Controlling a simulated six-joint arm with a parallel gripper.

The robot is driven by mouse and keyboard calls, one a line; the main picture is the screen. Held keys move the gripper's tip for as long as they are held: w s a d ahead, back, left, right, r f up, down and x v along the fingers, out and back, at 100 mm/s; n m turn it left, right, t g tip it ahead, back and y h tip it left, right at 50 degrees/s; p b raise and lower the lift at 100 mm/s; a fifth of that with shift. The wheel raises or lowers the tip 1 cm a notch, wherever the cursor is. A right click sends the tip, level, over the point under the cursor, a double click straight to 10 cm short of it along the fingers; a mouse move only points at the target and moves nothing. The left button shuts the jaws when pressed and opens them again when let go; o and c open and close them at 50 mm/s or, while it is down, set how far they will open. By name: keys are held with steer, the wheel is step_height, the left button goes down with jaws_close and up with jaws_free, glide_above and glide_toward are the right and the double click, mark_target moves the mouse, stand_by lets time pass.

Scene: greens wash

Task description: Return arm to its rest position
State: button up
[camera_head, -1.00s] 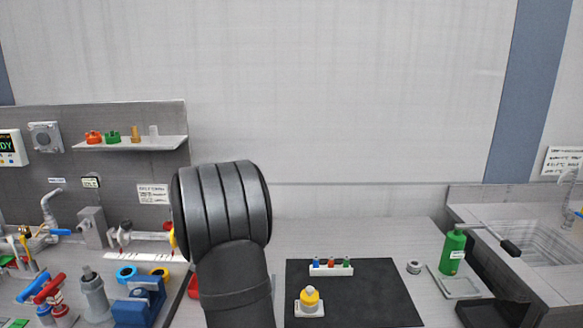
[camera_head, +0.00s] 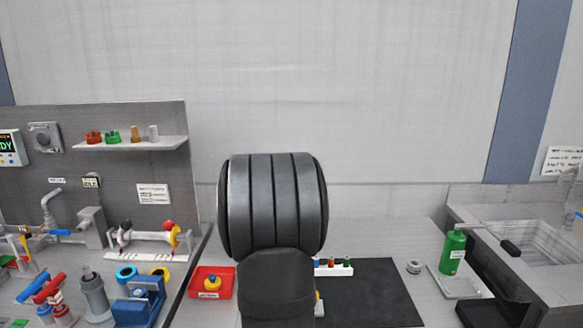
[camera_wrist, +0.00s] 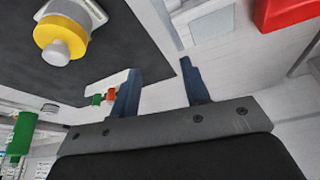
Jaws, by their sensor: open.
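My gripper (camera_wrist: 163,88) shows in the wrist view, with two dark blue fingers standing apart and nothing between them. It is over the bench near the edge of the black mat (camera_wrist: 140,35). In the head view my dark arm link fills the middle and hides the gripper. The black mat (camera_head: 375,290) lies to the right of the arm, partly covered by it.
A red tray (camera_head: 196,289) holding a yellow-topped item is left of my arm. A white rack (camera_head: 340,269) with small coloured vials stands on the mat. A green bottle (camera_head: 453,252) stands near the sink (camera_head: 535,240). Blue and red fittings crowd the left bench.

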steer(key=shift+m, duration=0.5)
steer(key=d+f, duration=0.1)
steer(key=d, duration=0.1)
steer(key=s+d+f, duration=0.1)
steer(key=d, duration=0.1)
steer(key=shift+f, duration=0.3)
steer(key=s+a+r+n+y, duration=0.1)
steer(key=s+a+r+n, duration=0.2)
steer(key=a, duration=0.6)
steer(key=s+a+r+n+y, duration=0.1)
steer(key=s+a, duration=0.4)
steer(key=a, duration=0.5)
steer(key=s+a+r+n+y, duration=0.1)
steer(key=s+a+r+n, duration=0.3)
steer(key=a, duration=0.6)
steer(key=shift+s+r+n+g, duration=0.25)
steer(key=shift+r+n+g, duration=0.15)
steer(key=shift+n, duration=0.7)
